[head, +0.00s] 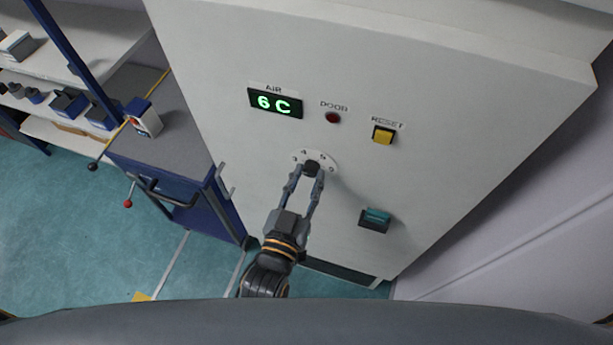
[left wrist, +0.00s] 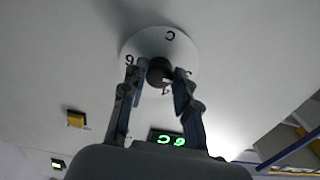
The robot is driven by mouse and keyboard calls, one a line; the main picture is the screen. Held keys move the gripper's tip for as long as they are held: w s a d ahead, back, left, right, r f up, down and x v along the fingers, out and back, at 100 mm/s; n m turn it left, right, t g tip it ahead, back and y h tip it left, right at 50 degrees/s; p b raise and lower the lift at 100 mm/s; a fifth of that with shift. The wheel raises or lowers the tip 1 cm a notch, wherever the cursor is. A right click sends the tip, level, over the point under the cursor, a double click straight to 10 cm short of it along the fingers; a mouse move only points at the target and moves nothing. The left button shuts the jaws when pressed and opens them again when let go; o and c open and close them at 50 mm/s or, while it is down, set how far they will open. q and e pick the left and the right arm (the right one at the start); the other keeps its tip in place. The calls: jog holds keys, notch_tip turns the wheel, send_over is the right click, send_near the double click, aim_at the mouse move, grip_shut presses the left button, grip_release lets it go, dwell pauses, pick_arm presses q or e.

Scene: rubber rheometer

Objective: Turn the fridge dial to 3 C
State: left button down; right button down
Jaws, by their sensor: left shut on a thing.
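The fridge dial is a dark knob (head: 311,168) on a white round plate (head: 328,160) with small marks, on the white fridge front (head: 220,70). The green display (head: 275,102) above it, labelled AIR, reads 6 C. My left gripper (head: 308,172) is shut on the knob, with a finger on each side. In the left wrist view the knob (left wrist: 160,72) sits between the fingertips, and part of the plate (left wrist: 165,42) with its marks shows around it. The fingers hide some of the marks, and the dial's pointer cannot be made out. My right gripper is not in view.
A red DOOR lamp (head: 333,118) and a yellow RESET button (head: 383,134) are above and right of the dial. A teal switch (head: 375,218) is below right. A blue cabinet (head: 185,190) with handles and shelves stands left. The floor at lower left is clear.

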pick_arm(q)
jog(key=shift+f, duration=0.1)
dwell(0.4)
jog(key=c, duration=1)
grip_release()
jog(key=v, duration=1.2)
